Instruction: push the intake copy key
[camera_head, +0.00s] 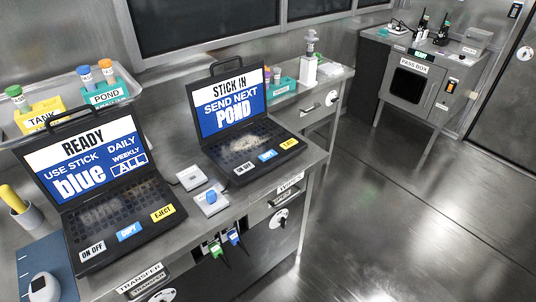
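Two open black laptops stand on the steel bench. The right laptop's screen (233,103) reads "STICK IN, SEND NEXT POND", and its blue copy key (267,156) sits between a white ON OFF key (244,168) and a yellow EJECT key (289,144). The left laptop's screen (84,162) reads "READY, USE STICK blue, DAILY, WEEKLY, ALL". Its blue copy key (129,232) lies between a white ON OFF key (92,251) and a yellow EJECT key (162,212). Neither gripper is in view.
White pads, one with a blue piece (211,197), lie between the laptops. Green and blue items (232,237) hang at the bench front. A tray with labelled racks (107,93) stands behind. A pass box (412,83) is at the back right. The floor at right is clear.

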